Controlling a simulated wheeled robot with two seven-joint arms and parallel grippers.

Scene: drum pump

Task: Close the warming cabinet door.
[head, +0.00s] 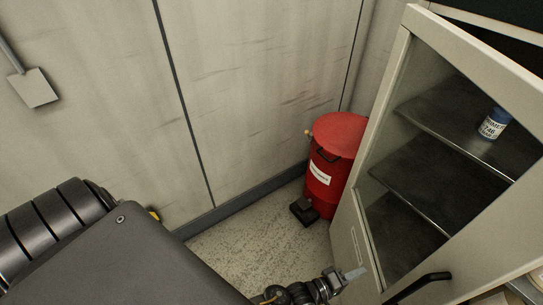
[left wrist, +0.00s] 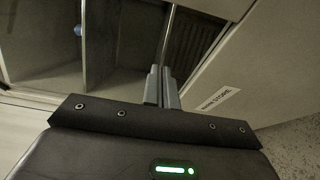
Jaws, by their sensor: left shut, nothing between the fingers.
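The warming cabinet (head: 346,232) stands at the right of the head view, cream with a large glazed front. Its door (head: 388,88) has a cream frame and a dark bar handle (head: 420,286) low at the right. How far the door stands open is hard to tell. My left gripper (head: 352,274) is low in front of the cabinet, its fingers shut and empty. In the left wrist view the shut fingers (left wrist: 163,88) point toward shelves and a cream panel (left wrist: 235,78) with a printed label; contact cannot be told. My right gripper is out of view.
Dark shelves (head: 455,112) hold a blue-and-white bottle (head: 493,124). A red drum-shaped bin (head: 338,150) with a black pedal stands on the floor left of the cabinet. A pale panelled wall (head: 250,80) lies behind. Speckled floor (head: 240,250) is clear between.

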